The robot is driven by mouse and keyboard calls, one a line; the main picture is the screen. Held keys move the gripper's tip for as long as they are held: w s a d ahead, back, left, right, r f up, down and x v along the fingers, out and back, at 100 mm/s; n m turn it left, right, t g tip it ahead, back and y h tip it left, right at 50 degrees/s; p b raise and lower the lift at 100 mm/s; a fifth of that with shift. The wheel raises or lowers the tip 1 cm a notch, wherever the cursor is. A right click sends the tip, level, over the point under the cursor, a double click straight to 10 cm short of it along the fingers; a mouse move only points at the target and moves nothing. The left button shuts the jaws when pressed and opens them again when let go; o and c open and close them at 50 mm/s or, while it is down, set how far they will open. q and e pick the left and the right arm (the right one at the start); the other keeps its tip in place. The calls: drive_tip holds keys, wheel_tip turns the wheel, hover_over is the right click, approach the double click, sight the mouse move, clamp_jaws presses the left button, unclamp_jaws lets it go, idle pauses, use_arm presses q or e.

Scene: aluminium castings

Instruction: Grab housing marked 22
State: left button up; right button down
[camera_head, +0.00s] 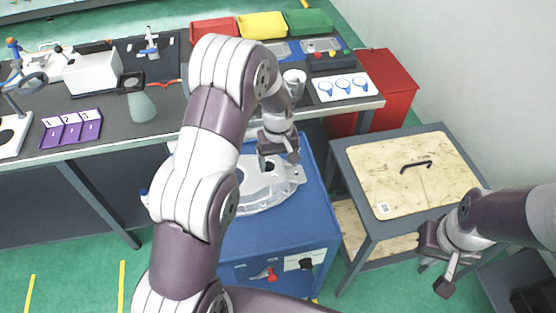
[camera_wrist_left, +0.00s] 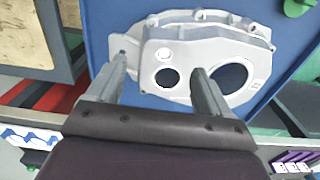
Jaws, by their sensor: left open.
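A grey cast aluminium housing (camera_head: 270,194) lies on the blue cart (camera_head: 283,244) in the head view, partly hidden by my left arm. In the left wrist view the housing (camera_wrist_left: 195,52) shows a large round opening, a smaller one and a flanged rim. A small label sits at its right side; I cannot read a number on it. My left gripper (camera_head: 279,156) is above the housing. Its two fingers (camera_wrist_left: 160,75) are spread apart in the wrist view with nothing gripped. I cannot tell whether they touch the casting. My right gripper (camera_head: 438,262) is at the right, away from the housing.
A wood-topped table (camera_head: 408,170) with a black handle stands right of the cart. A red cabinet (camera_head: 390,82) stands behind the table.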

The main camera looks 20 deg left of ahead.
use_arm(q)
wheel_tip(320, 180, up, 12)
drive_tip(key=shift+a+r, duration=0.15)
drive_tip(key=b, duration=0.1)
hover_over(252, 169)
wheel_tip(252, 169, down, 10)
drive_tip(key=shift+w+f, duration=0.35)
drive_tip(key=shift+f, duration=0.15)
drive_tip(key=f, duration=0.3)
drive_tip(key=f+p, duration=0.1)
drive_tip(key=f, duration=0.3)
drive_tip(key=s+f+p, duration=0.1)
drive_tip(key=f, duration=0.3)
drive_tip(key=shift+f, duration=0.3)
clamp_jaws()
drive_tip(key=shift+w+r, duration=0.1)
drive_tip(key=shift+w, duration=0.05)
